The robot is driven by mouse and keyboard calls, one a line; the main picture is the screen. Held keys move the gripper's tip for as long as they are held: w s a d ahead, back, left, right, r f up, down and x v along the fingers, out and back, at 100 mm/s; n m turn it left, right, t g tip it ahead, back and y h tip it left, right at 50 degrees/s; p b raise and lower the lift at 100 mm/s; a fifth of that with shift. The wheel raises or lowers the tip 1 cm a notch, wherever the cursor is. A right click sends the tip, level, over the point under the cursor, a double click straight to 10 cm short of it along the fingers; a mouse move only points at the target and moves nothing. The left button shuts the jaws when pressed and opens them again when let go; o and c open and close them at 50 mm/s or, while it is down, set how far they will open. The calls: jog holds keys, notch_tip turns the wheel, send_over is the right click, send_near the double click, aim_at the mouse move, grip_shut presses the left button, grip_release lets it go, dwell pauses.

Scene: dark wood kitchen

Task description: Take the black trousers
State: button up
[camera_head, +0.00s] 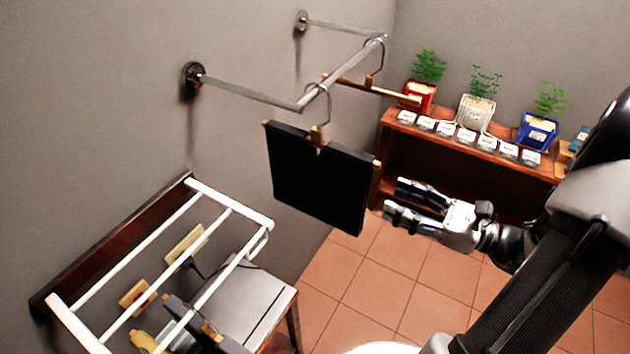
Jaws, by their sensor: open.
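The black trousers (318,182) hang folded from a wooden clip hanger (317,138) on the metal wall rail (340,72). They hang free as a flat, dark rectangle, a little tilted in the picture. My gripper (391,203) is to the right of the trousers, near their lower right edge. Its two fingers are apart and point left toward the cloth, with nothing between them. In the picture a small gap shows between the fingertips and the trousers; the true depth between them is hard to tell.
Another wooden hanger (378,90) hangs empty farther back on the rail. A wooden shelf (465,142) with potted plants and several small labelled containers stands behind. A white wall rack (150,260) and a grey-topped table (240,305) are at lower left. Tiled floor (385,290) is open below my gripper.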

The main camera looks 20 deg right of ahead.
aim_at(375, 192)
jog(key=x, duration=0.6)
jog(key=shift+w+a, duration=0.15)
jog(key=x, duration=0.3)
jog(key=b+x, duration=0.1)
jog(key=x, duration=0.1)
jog(key=shift+a+r, duration=0.15)
jog(key=shift+r, duration=0.15)
jog(key=shift+c, duration=0.4)
grip_shut()
